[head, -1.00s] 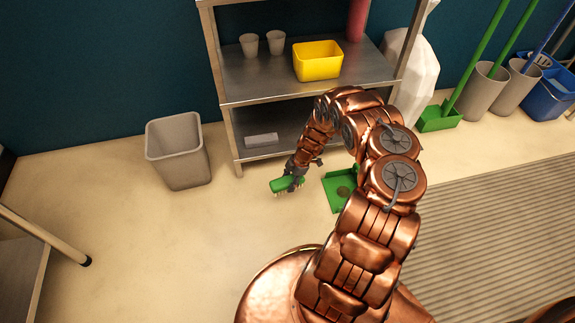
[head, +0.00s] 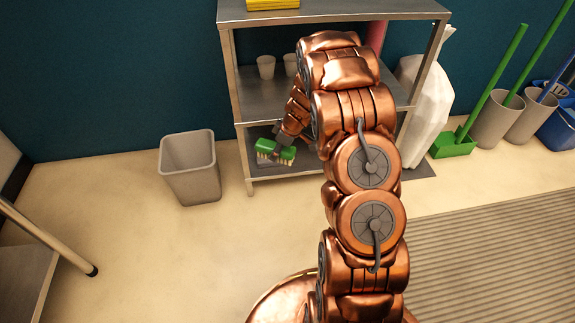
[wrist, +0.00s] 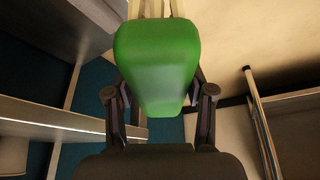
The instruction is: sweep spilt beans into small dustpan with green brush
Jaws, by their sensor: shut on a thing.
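My gripper (head: 284,141) is shut on the green brush (head: 288,152), whose pale bristles point down. The brush appears in front of the bottom shelf; whether it is over the shelf or in front of it I cannot tell. In the wrist view the green brush (wrist: 157,60) fills the middle between the dark fingers of my gripper (wrist: 158,105), with pale bristles at the top edge. The small dustpan and any beans are not visible now; my arm covers much of the floor on that side.
A metal shelf unit (head: 243,100) holds grey cups (head: 266,67) and a yellow container (head: 272,4). A grey bin (head: 190,170) stands to its left. A long-handled green dustpan (head: 452,146) stands at right beside grey buckets (head: 497,118).

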